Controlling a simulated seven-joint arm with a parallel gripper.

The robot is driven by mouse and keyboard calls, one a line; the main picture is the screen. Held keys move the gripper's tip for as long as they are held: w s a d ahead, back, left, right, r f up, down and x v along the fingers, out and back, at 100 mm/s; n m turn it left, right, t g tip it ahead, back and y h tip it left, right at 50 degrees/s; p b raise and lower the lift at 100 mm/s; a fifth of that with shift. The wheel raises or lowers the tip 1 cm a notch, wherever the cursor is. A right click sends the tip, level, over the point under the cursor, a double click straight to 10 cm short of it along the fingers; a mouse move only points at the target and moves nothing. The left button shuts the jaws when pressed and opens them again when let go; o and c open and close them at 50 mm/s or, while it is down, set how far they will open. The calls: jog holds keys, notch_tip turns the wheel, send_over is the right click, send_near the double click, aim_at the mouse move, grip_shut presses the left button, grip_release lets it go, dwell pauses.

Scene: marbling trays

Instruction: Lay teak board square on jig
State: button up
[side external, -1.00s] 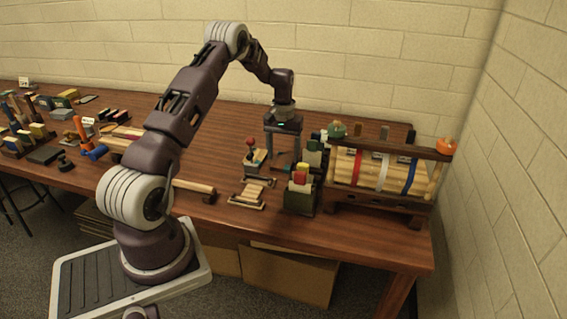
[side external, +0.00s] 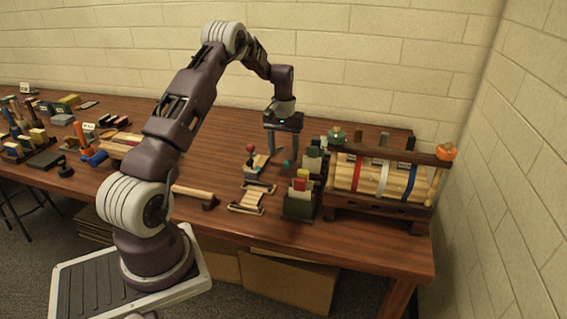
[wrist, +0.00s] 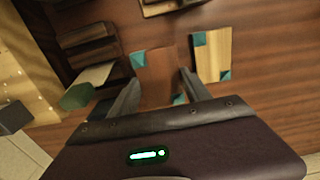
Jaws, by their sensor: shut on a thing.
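My gripper (side external: 283,158) points down over the table, left of the rack of rolls. In the wrist view, its fingers stand on either side of the reddish-brown teak board (wrist: 158,72) and are shut on it. Teal corner pieces of the jig (wrist: 137,60) show at the board's upper left and lower right corners. The board looks roughly lined up between them. I cannot tell whether it rests flat. In the side view, a teal corner (side external: 287,163) shows by the fingertips, and the board is hardly visible.
A pale board (wrist: 212,55) with teal corners lies right of my gripper in the wrist view. A dark green holder (side external: 300,205) stands in front, and the roll rack (side external: 385,200) stands to the right. A hammer (side external: 193,194) lies near the front edge. Open table lies behind.

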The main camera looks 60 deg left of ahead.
aim_at(252, 197)
jog(key=r, duration=0.5)
jog(key=shift+s+d+r, duration=0.1)
jog(key=shift+s+d, duration=0.05)
jog(key=shift+d, duration=0.05)
jog(key=s+d+f+m, duration=0.1)
jog(key=s+d, duration=0.2)
jog(key=s, duration=0.1)
jog(key=s+d+f+m, duration=0.1)
jog(key=s+d+m, duration=0.1)
jog(key=s+d, duration=0.2)
jog(key=s+d+f+m, duration=0.1)
jog(key=s+d+m, duration=0.1)
jog(key=s+d, duration=0.2)
jog(key=shift+s+d+f, duration=0.2)
jog(key=shift+s, duration=0.15)
jog(key=a+n, duration=0.1)
jog(key=f+n, duration=0.1)
jog(key=s+a+n, duration=0.1)
jog(key=n, duration=0.1)
jog(key=shift+s+a+f, duration=0.1)
jog(key=shift+a+f, duration=0.2)
jog(key=shift+s+a+f+n, duration=0.15)
jog(key=shift+a+n, duration=0.15)
jog(key=shift+a, duration=0.05)
jog(key=shift+a+f, duration=0.1)
jog(key=shift+f, duration=1.35)
